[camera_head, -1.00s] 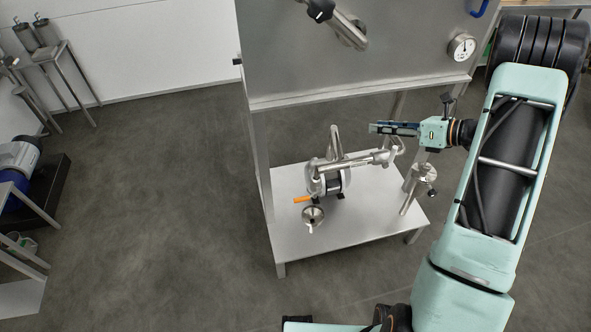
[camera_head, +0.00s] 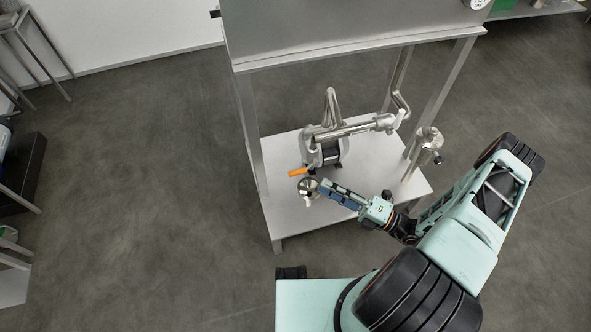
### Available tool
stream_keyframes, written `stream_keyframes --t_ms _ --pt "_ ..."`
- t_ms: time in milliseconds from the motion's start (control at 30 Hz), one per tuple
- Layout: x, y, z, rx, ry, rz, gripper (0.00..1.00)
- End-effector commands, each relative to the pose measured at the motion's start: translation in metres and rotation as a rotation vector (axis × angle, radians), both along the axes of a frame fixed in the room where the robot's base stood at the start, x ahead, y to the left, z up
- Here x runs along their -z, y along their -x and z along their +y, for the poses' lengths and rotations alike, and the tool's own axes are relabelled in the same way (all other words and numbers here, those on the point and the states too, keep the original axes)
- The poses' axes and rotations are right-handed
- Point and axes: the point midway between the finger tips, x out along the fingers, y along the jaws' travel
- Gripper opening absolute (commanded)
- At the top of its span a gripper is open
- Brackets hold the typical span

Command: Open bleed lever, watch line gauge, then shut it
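The orange lever (camera_head: 298,172) sticks out to the left from the steel pipework and pump (camera_head: 328,150) on the low steel shelf. A small steel cup or funnel (camera_head: 307,187) sits just below the lever. My gripper (camera_head: 322,187) points left, with its fingertips at the right edge of the cup in the picture, a short way right of and below the lever. It does not appear to touch the lever. The gap between its fingers is too small to make out.
The steel tank (camera_head: 330,25) stands on legs above the shelf (camera_head: 355,170), limiting room overhead. A steel valve-like fitting (camera_head: 427,145) stands at the shelf's right side. Open floor (camera_head: 140,190) lies to the left.

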Motion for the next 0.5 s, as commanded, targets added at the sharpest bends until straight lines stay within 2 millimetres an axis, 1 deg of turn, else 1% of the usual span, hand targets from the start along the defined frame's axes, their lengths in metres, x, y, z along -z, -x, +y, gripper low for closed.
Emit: stream_keyframes --t_ms 167,400,500 --pt "-0.004 -0.010 0.021 -0.003 -0.002 -0.002 0.29" --pt "-0.010 -0.032 0.061 -0.004 0.000 -0.002 0.29" --pt "-0.012 -0.040 0.074 -0.004 0.002 -0.002 0.29"
